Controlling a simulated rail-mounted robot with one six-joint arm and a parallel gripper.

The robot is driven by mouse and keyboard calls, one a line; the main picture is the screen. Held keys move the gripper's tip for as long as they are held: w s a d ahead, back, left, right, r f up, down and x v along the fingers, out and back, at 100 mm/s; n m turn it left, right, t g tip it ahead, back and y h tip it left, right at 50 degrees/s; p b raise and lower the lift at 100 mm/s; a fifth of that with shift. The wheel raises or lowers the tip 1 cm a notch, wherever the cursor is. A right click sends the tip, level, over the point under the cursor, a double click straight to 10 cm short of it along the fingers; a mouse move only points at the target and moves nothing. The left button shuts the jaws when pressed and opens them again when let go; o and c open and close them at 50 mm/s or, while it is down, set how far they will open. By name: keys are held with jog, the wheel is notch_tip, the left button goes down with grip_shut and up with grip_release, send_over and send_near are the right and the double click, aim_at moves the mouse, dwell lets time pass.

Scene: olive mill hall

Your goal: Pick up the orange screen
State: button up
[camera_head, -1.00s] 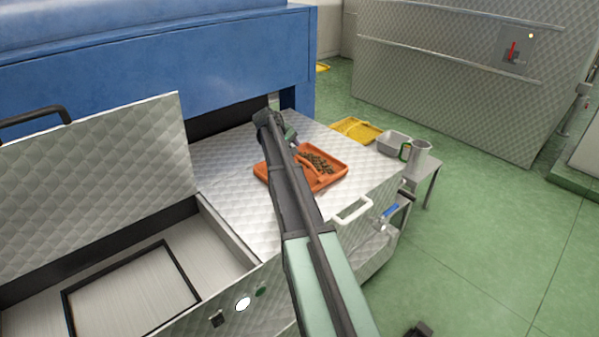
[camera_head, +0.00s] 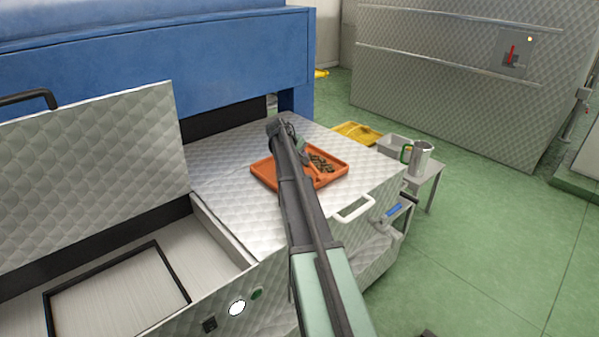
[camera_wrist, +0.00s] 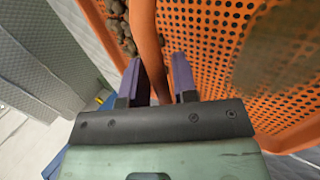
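The orange screen (camera_head: 262,174) is a shallow tray lying on the quilted metal top, with dark olive-like bits (camera_head: 321,163) in it. My arm covers its middle in the head view. In the wrist view its perforated floor (camera_wrist: 208,40) fills the upper right, and an orange bar (camera_wrist: 143,22), like a handle, runs down between my fingers. My gripper (camera_wrist: 157,62) is open, its two purple fingers one on each side of the bar. I cannot tell whether either finger touches it.
A white handle (camera_head: 354,209) sits at the metal top's front edge (camera_head: 380,190). A yellow tray (camera_head: 357,132), a grey bin (camera_head: 392,145) and a metal jug (camera_head: 421,158) stand to the right. An open quilted lid (camera_head: 90,180) rises at left. Green floor lies clear at right.

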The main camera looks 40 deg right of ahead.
grip_shut()
dwell(1.1)
